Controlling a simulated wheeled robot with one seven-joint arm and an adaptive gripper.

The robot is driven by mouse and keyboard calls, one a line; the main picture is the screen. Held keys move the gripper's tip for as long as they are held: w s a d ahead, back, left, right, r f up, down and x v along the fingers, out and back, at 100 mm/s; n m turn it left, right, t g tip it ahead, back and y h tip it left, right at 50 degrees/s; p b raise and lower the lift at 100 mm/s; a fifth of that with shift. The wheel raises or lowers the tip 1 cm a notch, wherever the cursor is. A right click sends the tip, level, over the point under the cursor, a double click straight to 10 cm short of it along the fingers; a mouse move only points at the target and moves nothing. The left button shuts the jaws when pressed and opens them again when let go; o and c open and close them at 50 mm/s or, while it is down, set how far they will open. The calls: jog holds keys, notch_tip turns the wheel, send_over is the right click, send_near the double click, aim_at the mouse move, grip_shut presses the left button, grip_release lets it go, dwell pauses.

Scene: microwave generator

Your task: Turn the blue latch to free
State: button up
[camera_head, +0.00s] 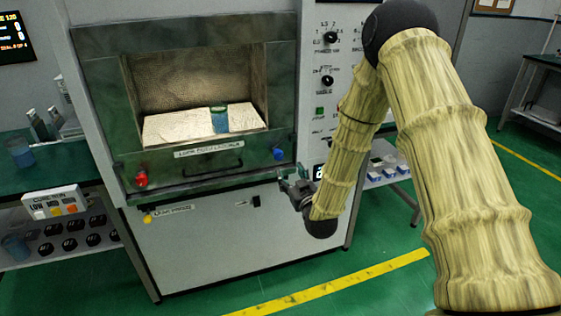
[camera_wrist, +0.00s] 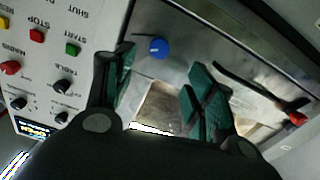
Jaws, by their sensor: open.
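The blue latch (camera_head: 279,154) is a small round knob at the lower right of the microwave's front panel, below the chamber. In the wrist view the blue latch (camera_wrist: 158,47) shows a short light mark on its face and lies past the gap between my fingertips. My gripper (camera_head: 291,182) is just below and right of it in the head view. In the wrist view my gripper (camera_wrist: 162,72) is open, with green finger pads apart and nothing between them. I cannot tell how far the fingertips are from the knob.
A red latch (camera_head: 141,178) sits at the panel's lower left, with a dark handle (camera_head: 212,171) between. A beaker (camera_head: 220,119) stands in the chamber. A control panel (camera_wrist: 45,60) with buttons and knobs is beside the blue latch. A yellow knob (camera_head: 148,218) is lower left.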

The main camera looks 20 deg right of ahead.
aim_at(280, 156)
jog(key=w, duration=0.5)
jog(key=w+p, duration=0.1)
jog(key=w, duration=0.4)
jog(key=shift+w+a, duration=0.2)
jog(key=shift+w, duration=0.2)
jog(key=c, duration=1.1)
